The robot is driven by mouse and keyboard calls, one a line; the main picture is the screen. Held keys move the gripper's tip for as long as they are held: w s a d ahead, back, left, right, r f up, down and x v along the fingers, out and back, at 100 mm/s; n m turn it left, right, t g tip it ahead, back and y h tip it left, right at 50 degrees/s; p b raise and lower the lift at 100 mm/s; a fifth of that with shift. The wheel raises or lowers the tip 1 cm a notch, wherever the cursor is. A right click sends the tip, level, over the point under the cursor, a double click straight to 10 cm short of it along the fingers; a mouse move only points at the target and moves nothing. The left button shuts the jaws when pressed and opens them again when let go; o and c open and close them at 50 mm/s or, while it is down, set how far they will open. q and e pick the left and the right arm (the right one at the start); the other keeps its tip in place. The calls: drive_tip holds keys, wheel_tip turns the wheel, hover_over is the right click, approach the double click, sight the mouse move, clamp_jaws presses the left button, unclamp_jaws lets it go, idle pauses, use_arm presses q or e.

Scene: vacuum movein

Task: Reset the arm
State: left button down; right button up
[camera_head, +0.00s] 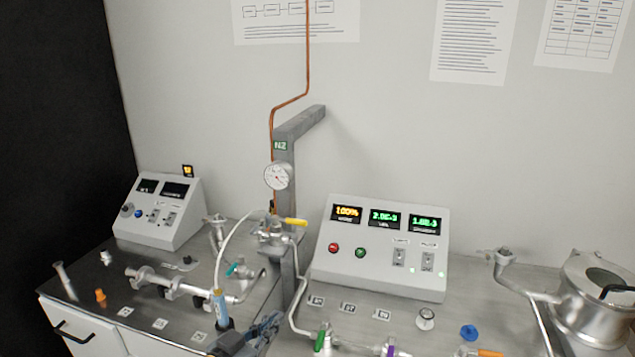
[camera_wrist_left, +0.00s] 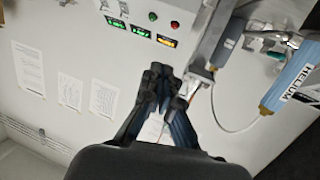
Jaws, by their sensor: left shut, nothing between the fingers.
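My left gripper (camera_head: 262,332) is at the bottom of the head view, left of centre, above the front of the steel bench. Its dark fingers also show in the left wrist view (camera_wrist_left: 162,78), drawn together with nothing between them. A blue cylinder labelled HELIUM (camera_wrist_left: 290,80) is at the right of the wrist view, apart from the fingers. In the head view a blue cylinder with an orange band (camera_head: 220,303) stands just left of the gripper, with a white hose rising from it. My right gripper is not in view.
A control box with three lit displays (camera_head: 380,247) stands right of centre. A smaller box (camera_head: 158,212) is at the left. A grey post with a gauge (camera_head: 277,176) rises between them. Pipes and valves cross the bench. A metal chamber (camera_head: 590,300) is at the right.

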use_arm(q)
drive_tip(key=s+a+f+n+g+y, duration=0.1)
drive_tip(key=s+a+f+g+y, duration=0.25)
drive_tip(key=s, duration=0.65)
drive_tip(key=s+a+f+n+g+y, duration=0.1)
drive_tip(key=s+a+f+g, duration=0.25)
drive_tip(key=s+f, duration=0.5)
drive_tip(key=s+a+f+n+g+y, duration=0.1)
drive_tip(key=s+a+f+g+y, duration=0.2)
drive_tip(key=s, duration=0.8)
wheel_tip(320, 180, down, 28)
drive_tip(key=s+d+g, duration=0.1)
drive_tip(key=s+g, duration=0.1)
drive_tip(key=s+a+f+g, duration=0.1)
drive_tip(key=s+a+f, duration=0.2)
drive_tip(key=s+f, duration=1.3)
drive_tip(key=shift+s+f+b, duration=0.25)
drive_tip(key=shift+b, duration=0.2)
